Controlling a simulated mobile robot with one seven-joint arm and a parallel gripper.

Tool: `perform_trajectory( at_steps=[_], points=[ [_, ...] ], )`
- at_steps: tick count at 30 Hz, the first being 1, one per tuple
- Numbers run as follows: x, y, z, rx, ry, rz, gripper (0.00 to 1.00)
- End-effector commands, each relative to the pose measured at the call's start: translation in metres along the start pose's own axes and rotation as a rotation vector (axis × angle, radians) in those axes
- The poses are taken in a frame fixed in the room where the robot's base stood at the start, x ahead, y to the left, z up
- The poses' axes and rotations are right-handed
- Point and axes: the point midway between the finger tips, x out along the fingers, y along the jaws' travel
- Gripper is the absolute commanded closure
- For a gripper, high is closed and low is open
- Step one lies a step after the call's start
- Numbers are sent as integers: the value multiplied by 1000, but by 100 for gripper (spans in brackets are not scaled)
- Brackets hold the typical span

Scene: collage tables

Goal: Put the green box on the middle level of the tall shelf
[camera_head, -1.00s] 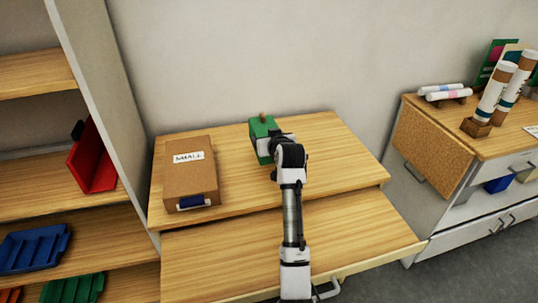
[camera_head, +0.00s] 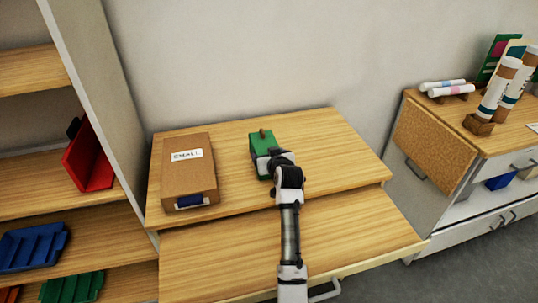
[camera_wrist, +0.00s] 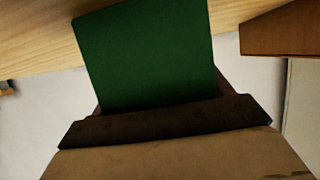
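The green box (camera_head: 261,144), with a small brown knob on top, is over the wooden table just right of the cardboard box. My gripper (camera_head: 270,164) is at its near side, its fingers partly hidden, and appears closed on it. The green box (camera_wrist: 148,55) fills the middle of the wrist view, rising from behind the dark gripper edge. I cannot tell whether it touches the tabletop. The tall shelf stands at the left. Its middle level (camera_head: 25,186) carries a red holder (camera_head: 88,160) at its right end, with bare wood to the left.
A cardboard box labelled SMALL (camera_head: 188,178) lies on the table (camera_head: 330,150). The shelf's pale side panel (camera_head: 95,80) rises between table and shelf levels. A blue tray (camera_head: 33,247) sits one level lower. A cabinet with paper rolls (camera_head: 495,90) stands at the right.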

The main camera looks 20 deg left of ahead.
Motion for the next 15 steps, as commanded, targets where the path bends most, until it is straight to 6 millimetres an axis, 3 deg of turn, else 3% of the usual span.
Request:
perform_trajectory(
  at_steps=[1,5,15],
  points=[
    [0,0,0,0,-1,0,16],
    [0,0,0,0,-1,0,0],
    [-2,0,-6,0,0,0,0]
  ],
)
